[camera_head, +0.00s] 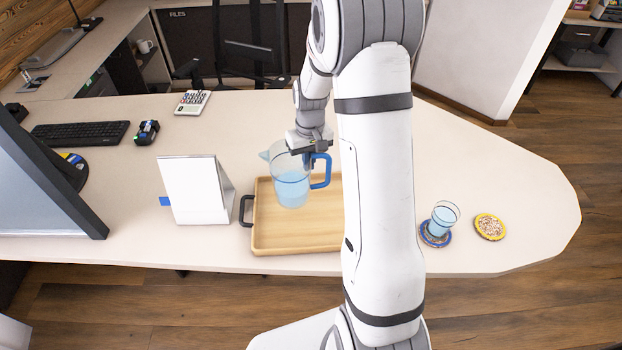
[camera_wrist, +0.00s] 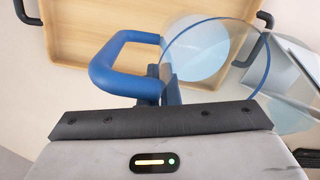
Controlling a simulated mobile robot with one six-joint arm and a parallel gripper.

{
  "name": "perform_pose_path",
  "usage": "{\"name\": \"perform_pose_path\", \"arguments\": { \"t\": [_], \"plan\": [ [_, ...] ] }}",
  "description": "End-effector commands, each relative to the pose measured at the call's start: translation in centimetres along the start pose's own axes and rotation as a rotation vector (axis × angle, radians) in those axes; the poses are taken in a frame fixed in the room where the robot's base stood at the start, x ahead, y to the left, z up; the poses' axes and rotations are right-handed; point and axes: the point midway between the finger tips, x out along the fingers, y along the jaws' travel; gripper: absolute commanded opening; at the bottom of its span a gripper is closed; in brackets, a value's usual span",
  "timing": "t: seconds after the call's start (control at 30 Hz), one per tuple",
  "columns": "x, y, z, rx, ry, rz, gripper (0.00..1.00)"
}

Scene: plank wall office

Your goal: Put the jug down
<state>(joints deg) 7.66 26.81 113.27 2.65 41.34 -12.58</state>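The jug (camera_head: 291,185) is clear with pale blue liquid and a blue handle. It is upright over the wooden tray (camera_head: 296,240) on the desk; I cannot tell whether its base touches the tray. My gripper (camera_head: 312,157) is at the blue handle and appears shut on it. In the wrist view the blue handle (camera_wrist: 110,62) meets my gripper (camera_wrist: 170,90), with the jug's round rim (camera_wrist: 262,60) to its right. The tray (camera_wrist: 85,25) shows beyond. My arm hides the tray's right side in the head view.
A glass of blue liquid (camera_head: 444,216) stands on a blue-edged coaster (camera_head: 434,236), beside a yellow-edged coaster (camera_head: 490,227). A white folded stand (camera_head: 194,190) is left of the tray. A calculator (camera_head: 193,102), keyboard (camera_head: 80,133) and monitor (camera_head: 40,195) are further left.

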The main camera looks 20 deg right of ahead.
Motion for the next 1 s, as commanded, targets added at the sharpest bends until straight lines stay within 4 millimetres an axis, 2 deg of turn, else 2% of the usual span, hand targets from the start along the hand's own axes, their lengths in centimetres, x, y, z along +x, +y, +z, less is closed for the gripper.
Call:
{"name": "perform_pose_path", "arguments": {
  "t": [0.27, 0.5, 0.87, 0.9, 1.0],
  "plan": [
    [2.2, 0.2, 0.0, 0.004, 0.001, 0.0, 0.0],
    [5.1, 0.4, -0.1, 0.005, 0.001, 0.0, 0.0],
    [5.6, 0.5, -0.1, 0.006, 0.003, 0.0, 0.0],
    [5.5, 0.5, -0.1, 0.006, 0.002, 0.0, 0.06],
    [5.5, 0.5, -0.1, 0.006, 0.002, 0.0, 0.14]
  ]
}}
